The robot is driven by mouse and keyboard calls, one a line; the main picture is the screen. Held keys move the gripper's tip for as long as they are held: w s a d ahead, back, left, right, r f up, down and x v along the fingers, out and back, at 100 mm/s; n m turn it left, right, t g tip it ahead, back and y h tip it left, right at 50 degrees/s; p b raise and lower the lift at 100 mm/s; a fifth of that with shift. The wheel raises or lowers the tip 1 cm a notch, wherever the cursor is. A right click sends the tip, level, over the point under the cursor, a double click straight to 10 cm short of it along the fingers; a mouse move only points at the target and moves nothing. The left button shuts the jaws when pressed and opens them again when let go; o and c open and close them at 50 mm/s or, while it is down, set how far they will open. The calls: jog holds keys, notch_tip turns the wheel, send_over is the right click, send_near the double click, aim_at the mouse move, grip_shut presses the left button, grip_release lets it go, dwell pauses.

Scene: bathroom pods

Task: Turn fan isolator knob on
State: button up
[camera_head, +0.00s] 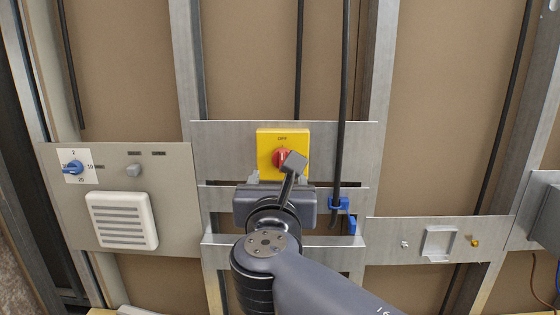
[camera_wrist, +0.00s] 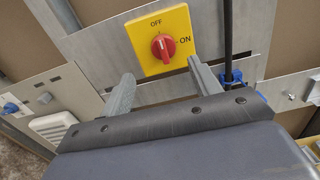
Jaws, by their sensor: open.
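The fan isolator is a yellow square plate (camera_head: 268,142) with a red rotary knob (camera_head: 277,157), mounted on a metal panel; part of it is hidden behind my wrist in the head view. In the wrist view the red knob (camera_wrist: 163,47) stands roughly upright, its grip bar in line with the OFF label above. The ON label is to its right. My gripper (camera_head: 282,178) is just below the plate in the head view. In the wrist view my gripper (camera_wrist: 160,68) is open and empty, its fingers to the lower left and lower right of the knob, not touching it.
A black cable (camera_head: 342,100) runs down close right of the isolator to blue clips (camera_head: 340,203). On the left, a panel carries a blue dial (camera_head: 73,167), a grey knob (camera_head: 133,170) and a white vent (camera_head: 122,220). A metal panel (camera_head: 385,240) is at lower right.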

aim_at(282, 161)
jog(key=w, duration=0.5)
jog(key=w+p, duration=0.1)
jog(key=w, duration=0.2)
jog(key=shift+w+d, duration=0.35)
jog(key=shift+d, duration=0.05)
jog(key=shift+c, duration=0.3)
jog(key=c, duration=0.9)
